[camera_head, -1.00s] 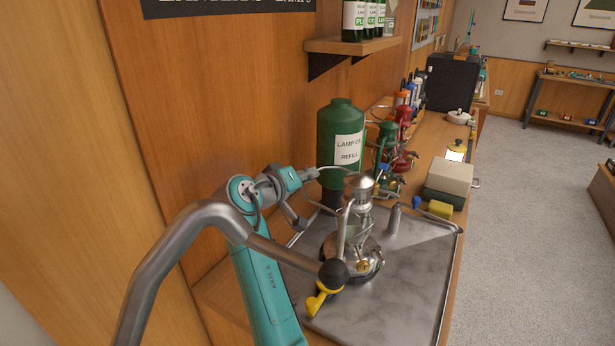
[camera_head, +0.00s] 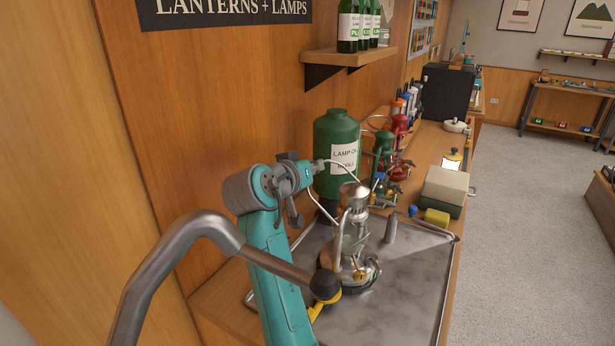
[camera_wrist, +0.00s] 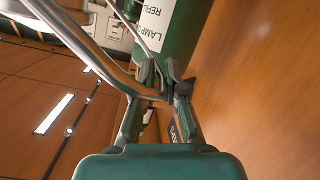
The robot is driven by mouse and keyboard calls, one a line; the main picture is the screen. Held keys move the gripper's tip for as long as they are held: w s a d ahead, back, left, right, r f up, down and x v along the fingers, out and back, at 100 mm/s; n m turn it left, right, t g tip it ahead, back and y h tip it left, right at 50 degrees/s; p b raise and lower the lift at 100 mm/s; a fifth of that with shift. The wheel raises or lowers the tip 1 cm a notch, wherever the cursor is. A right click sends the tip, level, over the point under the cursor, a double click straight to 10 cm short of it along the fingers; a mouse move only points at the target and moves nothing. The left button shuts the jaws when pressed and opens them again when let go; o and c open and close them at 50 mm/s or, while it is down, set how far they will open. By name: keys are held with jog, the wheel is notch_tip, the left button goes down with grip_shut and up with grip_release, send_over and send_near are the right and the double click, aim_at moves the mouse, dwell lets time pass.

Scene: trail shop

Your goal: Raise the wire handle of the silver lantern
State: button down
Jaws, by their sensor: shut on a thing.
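The silver lantern (camera_head: 355,240) stands upright on a metal tray (camera_head: 415,275), with a round cap, a glass chimney and side tubes. Its thin wire handle (camera_head: 321,205) slants up and left from the lantern to my gripper (camera_head: 316,171); another stretch of it runs from the gripper back towards the cap. In the wrist view my gripper (camera_wrist: 163,80) is shut on the wire handle (camera_wrist: 130,35). The fingers cover the gripped stretch. The lantern's near base is partly hidden by a curved metal bar in the foreground.
A green lamp oil bottle (camera_head: 335,135) stands just behind the lantern, near my gripper. A small grey cylinder (camera_head: 391,225) stands on the tray to the right. Green and red lanterns (camera_head: 398,130) stand farther back. A wooden wall is at left; the tray's right part is clear.

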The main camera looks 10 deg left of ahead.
jog(key=s+d+r+m, duration=0.1)
jog(key=d+m, duration=0.1)
jog(key=d+r+m+t+y, duration=0.1)
jog(key=d+r+m, duration=0.1)
jog(key=s+d+r+m+y, duration=0.1)
jog(key=d+m, duration=0.1)
jog(key=d, duration=0.1)
jog(key=shift+s+r+t, duration=0.3)
jog(key=shift+s+t, duration=0.05)
jog(key=shift+t, duration=0.05)
jog(key=shift+s+d+r+m, duration=0.1)
jog(key=shift+s+d+m, duration=0.1)
jog(key=shift+d+m, duration=0.4)
jog(key=shift+s+d, duration=0.3)
jog(key=shift+d, duration=0.35)
jog(key=c, duration=1.3)
grip_release()
jog(key=v, duration=1.2)
jog(key=shift+d, duration=0.15)
jog(key=shift+s, duration=0.15)
